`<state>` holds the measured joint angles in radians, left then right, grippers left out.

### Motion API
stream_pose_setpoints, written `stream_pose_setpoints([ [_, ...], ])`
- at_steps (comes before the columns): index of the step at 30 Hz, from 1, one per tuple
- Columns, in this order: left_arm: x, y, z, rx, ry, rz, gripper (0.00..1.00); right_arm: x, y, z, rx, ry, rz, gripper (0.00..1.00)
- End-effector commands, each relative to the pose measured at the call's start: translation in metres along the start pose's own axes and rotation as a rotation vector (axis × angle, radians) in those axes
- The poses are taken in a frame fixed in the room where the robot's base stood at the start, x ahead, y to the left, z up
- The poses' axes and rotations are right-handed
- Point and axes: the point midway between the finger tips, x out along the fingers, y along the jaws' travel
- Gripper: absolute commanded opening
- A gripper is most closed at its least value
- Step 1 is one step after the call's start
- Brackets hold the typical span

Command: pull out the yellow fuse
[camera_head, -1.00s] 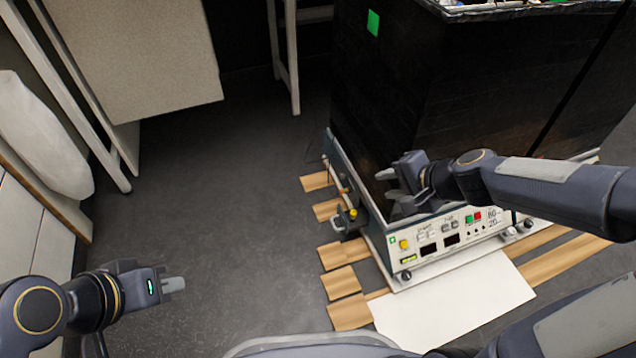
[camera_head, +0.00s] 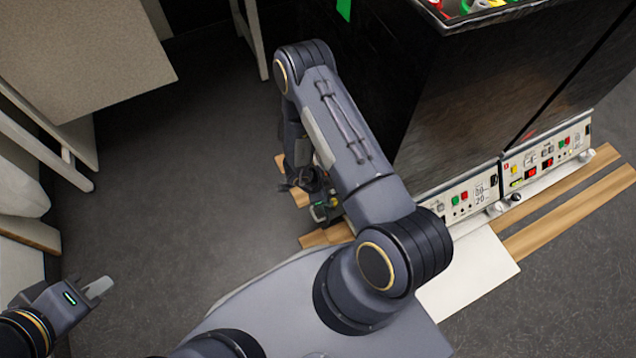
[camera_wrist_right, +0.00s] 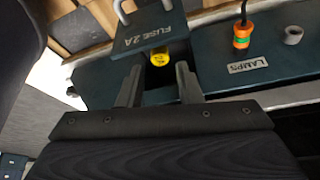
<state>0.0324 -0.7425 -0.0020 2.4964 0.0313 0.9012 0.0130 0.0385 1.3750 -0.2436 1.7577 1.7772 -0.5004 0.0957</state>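The yellow fuse (camera_wrist_right: 160,58) sits at the plate marked FUSE 2A (camera_wrist_right: 150,33), on the dark side panel of the machine (camera_wrist_right: 212,75). In the right wrist view, my right gripper (camera_wrist_right: 159,72) is open, with one finger on each side of the fuse near the tips. I see a gap between the fingers and the fuse. In the head view, my right arm hides the fuse and most of that hand. My left gripper (camera_head: 98,287) is at the lower left, far from the machine; whether its fingers are apart cannot be told.
An orange connector (camera_wrist_right: 242,35) with a cable stands by the LAMPS label (camera_wrist_right: 247,65), right of the fuse. A metal handle (camera_wrist_right: 124,10) is on the fuse plate. White control panels (camera_head: 545,155) line the machine's front, above wooden slats (camera_head: 570,205).

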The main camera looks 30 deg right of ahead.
Motion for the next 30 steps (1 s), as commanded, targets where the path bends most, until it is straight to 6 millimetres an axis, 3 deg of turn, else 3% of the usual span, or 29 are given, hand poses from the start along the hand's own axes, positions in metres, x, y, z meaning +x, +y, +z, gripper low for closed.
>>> stream_pose_setpoints([
  [6,0.016,-0.007,0.008,0.0,0.0,0.0,0.0,0.036,0.0,0.002,-0.004,-0.002,0.0,0.32],
  [13,0.026,-0.012,0.013,0.0,0.0,0.0,0.0,0.065,0.0,0.002,-0.003,-0.003,-0.001,0.32],
  [25,0.028,-0.013,0.014,0.0,0.0,0.0,0.0,0.071,-0.001,0.001,-0.003,-0.005,-0.002,0.32],
  [30,0.028,-0.013,0.014,0.0,0.0,0.0,0.0,0.071,-0.001,0.001,-0.003,-0.005,-0.002,0.12],
])
